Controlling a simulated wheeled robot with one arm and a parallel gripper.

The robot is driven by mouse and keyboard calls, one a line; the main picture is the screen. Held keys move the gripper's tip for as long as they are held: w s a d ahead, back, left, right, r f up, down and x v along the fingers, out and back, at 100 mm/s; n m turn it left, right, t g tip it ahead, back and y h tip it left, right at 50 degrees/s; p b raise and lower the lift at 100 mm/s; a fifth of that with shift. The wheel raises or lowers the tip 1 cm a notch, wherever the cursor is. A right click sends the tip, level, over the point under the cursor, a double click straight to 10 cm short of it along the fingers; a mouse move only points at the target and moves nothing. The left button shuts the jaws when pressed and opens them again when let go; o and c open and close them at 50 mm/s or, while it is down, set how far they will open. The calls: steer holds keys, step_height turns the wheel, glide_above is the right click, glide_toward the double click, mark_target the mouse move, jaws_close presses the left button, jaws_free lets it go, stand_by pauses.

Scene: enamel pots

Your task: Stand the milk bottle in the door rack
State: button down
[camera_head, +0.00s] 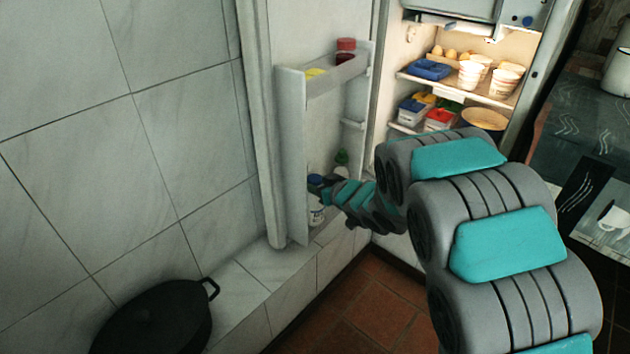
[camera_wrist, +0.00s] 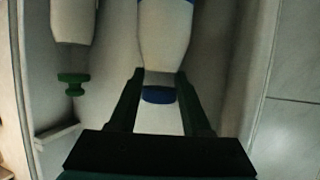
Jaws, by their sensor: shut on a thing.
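The milk bottle (camera_head: 316,214) is white with a blue cap, low inside the open fridge door. In the wrist view the bottle (camera_wrist: 165,35) shows a blue band, and its blue cap lies between the fingers. My gripper (camera_wrist: 158,82) is shut on its neck; in the head view my gripper (camera_head: 326,194) is beside the bottle, partly hidden by my arm. The door rack's upper shelf (camera_head: 338,74) holds a red-lidded jar and something yellow. The lower rack is mostly hidden, so I cannot tell whether the bottle rests on it.
A green-capped bottle (camera_head: 341,160) stands close by in the door; in the wrist view its green cap (camera_wrist: 73,78) is left of my fingers. Fridge shelves (camera_head: 490,92) hold eggs, cups and tubs. A black pot (camera_head: 155,320) sits on the tiled ledge.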

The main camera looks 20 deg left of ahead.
steer(key=shift+s+f, duration=0.1)
steer(key=shift+f, duration=0.2)
steer(key=shift+a, duration=0.1)
steer(key=shift+c, duration=1.4)
jaws_free()
